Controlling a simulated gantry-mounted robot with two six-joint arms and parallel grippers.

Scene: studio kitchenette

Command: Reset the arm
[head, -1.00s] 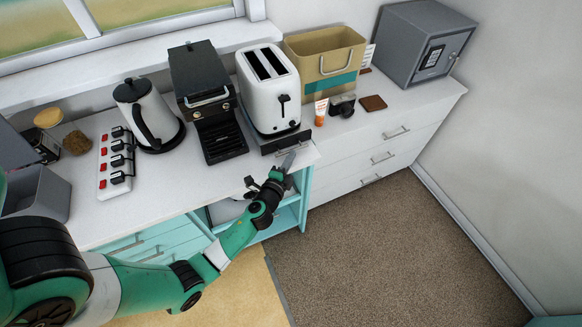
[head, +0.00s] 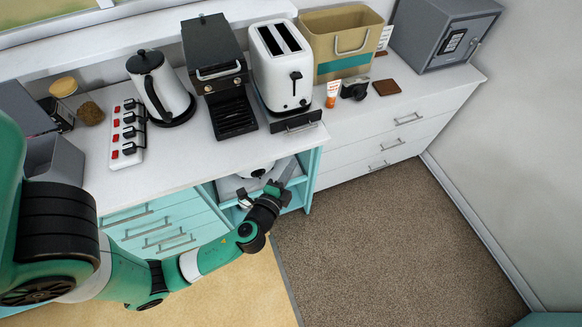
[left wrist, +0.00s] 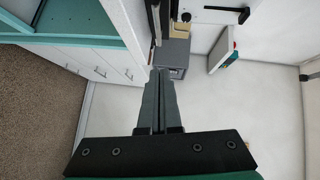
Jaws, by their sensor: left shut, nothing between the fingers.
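My left arm comes in from the left in the head view. Its gripper (head: 284,174) is in front of the open teal shelf under the counter, below the counter's front edge. The fingers are shut with nothing between them. In the left wrist view the closed fingers (left wrist: 160,100) point away from the camera toward the wall and the grey safe. My right gripper is in neither view.
The white counter (head: 178,160) holds a power strip (head: 127,134), kettle (head: 160,88), coffee machine (head: 219,75) and toaster (head: 282,68). A bin (head: 341,38) and a safe (head: 442,35) stand farther right. The brown carpet (head: 370,250) is clear.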

